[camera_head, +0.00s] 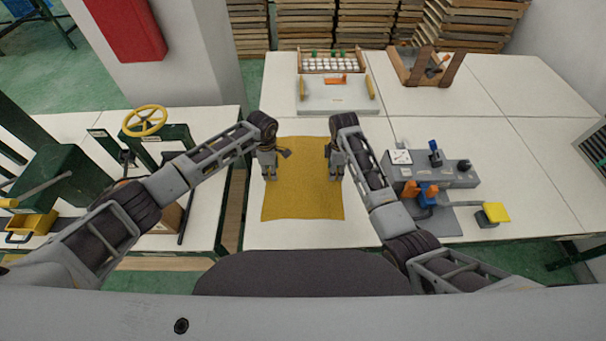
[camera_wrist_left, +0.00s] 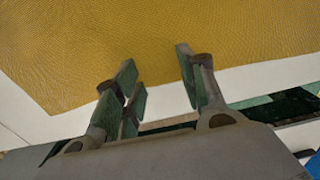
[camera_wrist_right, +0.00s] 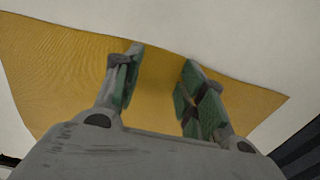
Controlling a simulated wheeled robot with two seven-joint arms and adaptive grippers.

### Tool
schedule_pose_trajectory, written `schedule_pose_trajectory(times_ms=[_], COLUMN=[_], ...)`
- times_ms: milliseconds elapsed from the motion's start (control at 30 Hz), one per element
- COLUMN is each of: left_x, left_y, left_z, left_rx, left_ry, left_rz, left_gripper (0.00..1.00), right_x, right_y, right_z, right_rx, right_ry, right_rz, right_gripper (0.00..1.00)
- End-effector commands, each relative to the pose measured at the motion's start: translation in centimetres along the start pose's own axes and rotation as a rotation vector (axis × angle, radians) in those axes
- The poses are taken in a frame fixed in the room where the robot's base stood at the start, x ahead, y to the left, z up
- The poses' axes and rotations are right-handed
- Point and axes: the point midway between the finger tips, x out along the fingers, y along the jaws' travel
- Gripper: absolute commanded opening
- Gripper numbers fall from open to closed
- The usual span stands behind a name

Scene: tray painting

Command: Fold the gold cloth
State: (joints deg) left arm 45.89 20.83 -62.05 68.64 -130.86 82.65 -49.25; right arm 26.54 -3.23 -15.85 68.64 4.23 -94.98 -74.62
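The gold cloth (camera_head: 302,198) lies flat and spread out on the white table. My left gripper (camera_head: 269,177) is over the cloth's left edge in the head view. In the left wrist view its fingers (camera_wrist_left: 160,85) are apart with nothing between them, and the cloth (camera_wrist_left: 160,35) lies beyond them. My right gripper (camera_head: 336,177) is over the cloth's right edge. In the right wrist view its fingers (camera_wrist_right: 160,80) are apart, with cloth (camera_wrist_right: 60,75) visible behind them and no fold pinched. The height of the fingertips above the cloth is hard to tell.
A grey device with blue and orange parts (camera_head: 445,175) stands right of the cloth. A white tray with wooden rack (camera_head: 335,95) stands behind it. A wooden box (camera_head: 420,65) is at the back right. A green machine with yellow handwheel (camera_head: 145,121) stands left, past a table gap.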

Motion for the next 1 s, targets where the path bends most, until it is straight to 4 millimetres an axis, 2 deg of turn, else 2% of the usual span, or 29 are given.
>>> schedule_pose_trajectory(times_ms=[67,600,1000], left_x=[0.08,0.3,0.37], left_y=[-0.05,-0.11,-0.13], left_z=[-0.04,-0.06,-0.09], left_rx=[0.0,0.0,0.0], left_ry=[0.001,0.002,0.002], left_rz=[-0.001,-0.002,-0.003], left_gripper=[0.34,0.0,0.0], right_x=[0.08,0.31,0.38], right_y=[-0.05,-0.12,-0.15], right_z=[0.01,0.02,0.04], right_rx=[0.0,0.0,0.0], right_ry=[0.0,0.0,-0.001], right_rz=[-0.001,-0.003,-0.004], right_gripper=[0.34,0.0,0.0])
